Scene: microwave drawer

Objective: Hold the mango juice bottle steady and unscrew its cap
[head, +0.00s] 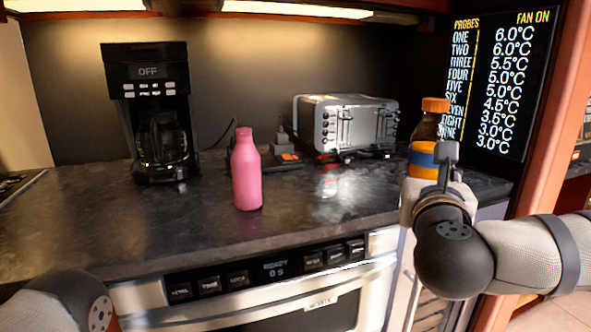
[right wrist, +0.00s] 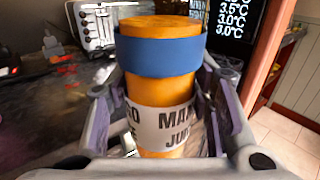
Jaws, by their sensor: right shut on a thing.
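The mango juice bottle (right wrist: 162,90) is an orange cylinder with a blue band near its top and a pale label reading MANGO JUICE. My right gripper (head: 436,172) is shut on it, with a finger on each side in the right wrist view. In the head view the bottle (head: 421,159) shows partly behind the gripper, at the right end of the counter. I cannot tell which part is its cap. My left gripper is out of view; only part of my left arm shows at the lower left.
A brown bottle (head: 428,125) with an orange cap stands just behind the held bottle. A pink bottle (head: 247,175) stands mid-counter. A black coffee maker (head: 148,100) and a silver toaster (head: 346,122) stand farther back. The front left counter (head: 150,225) is clear.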

